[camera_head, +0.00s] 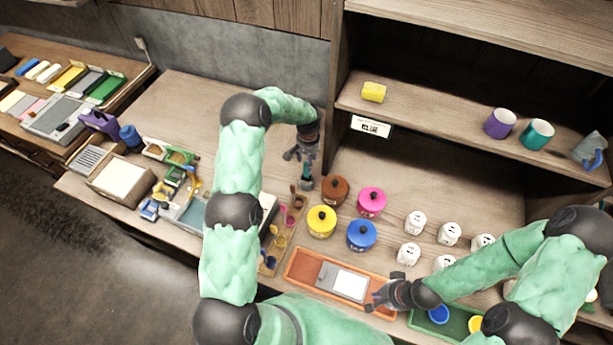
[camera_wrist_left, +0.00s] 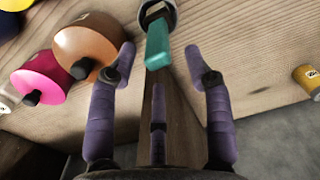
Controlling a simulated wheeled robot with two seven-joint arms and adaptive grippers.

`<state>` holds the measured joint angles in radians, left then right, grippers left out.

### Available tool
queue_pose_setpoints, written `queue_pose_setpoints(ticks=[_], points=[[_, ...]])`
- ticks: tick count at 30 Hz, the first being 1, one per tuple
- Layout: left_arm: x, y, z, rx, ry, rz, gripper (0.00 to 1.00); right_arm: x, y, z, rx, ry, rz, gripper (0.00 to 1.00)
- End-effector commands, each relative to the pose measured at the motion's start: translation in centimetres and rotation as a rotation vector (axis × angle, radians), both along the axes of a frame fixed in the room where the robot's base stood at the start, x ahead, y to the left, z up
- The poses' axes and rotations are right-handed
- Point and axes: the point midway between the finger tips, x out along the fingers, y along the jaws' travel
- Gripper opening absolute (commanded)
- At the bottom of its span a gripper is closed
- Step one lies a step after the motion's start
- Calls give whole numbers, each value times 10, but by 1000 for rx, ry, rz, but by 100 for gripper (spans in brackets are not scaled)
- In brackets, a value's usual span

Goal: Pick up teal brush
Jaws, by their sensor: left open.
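The teal brush (camera_head: 306,183) stands at the back of the counter, left of the brown pot. In the left wrist view the teal brush (camera_wrist_left: 158,45) points toward the camera, its far end at a round grey-rimmed holder (camera_wrist_left: 172,14). My left gripper (camera_head: 301,154) is above the brush. In the left wrist view my left gripper (camera_wrist_left: 160,62) is open, its purple fingers on either side of the teal end, with gaps visible. My right gripper (camera_head: 376,296) is over the right end of the orange tray; its jaw opening is unclear.
Brown (camera_head: 334,189), pink (camera_head: 371,202), yellow (camera_head: 321,222) and blue (camera_head: 361,236) lidded pots stand close on the right. Small spoons (camera_head: 283,222) lie in front. A shelf (camera_head: 430,130) overhangs the right side. The counter behind left (camera_head: 190,105) is clear.

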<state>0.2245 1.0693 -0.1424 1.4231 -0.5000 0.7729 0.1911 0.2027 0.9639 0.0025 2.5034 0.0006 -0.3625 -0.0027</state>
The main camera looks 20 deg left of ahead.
Motion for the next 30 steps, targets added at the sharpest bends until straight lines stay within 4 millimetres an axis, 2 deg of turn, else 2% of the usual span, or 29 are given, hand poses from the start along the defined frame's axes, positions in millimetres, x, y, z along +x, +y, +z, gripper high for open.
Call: queue_pose_setpoints(ticks=[4, 9, 18, 19, 24, 30], points=[[-12, 2, -21, -2, 6, -1, 51, 0, 0, 7, 0, 0, 0, 0], [-10, 2, -38, -1, 3, 0, 51, 0, 0, 8, 0, 0, 0, 0], [-10, 2, -42, -1, 2, 0, 51, 0, 0, 8, 0, 0, 0, 0], [-10, 2, -42, -1, 2, 0, 45, 0, 0, 8, 0, 0, 0, 0], [-10, 2, -42, -1, 2, 0, 0, 0, 0, 8, 0, 0, 0, 0], [-10, 2, -42, -1, 2, 0, 0, 0, 0, 8, 0, 0, 0, 0]])
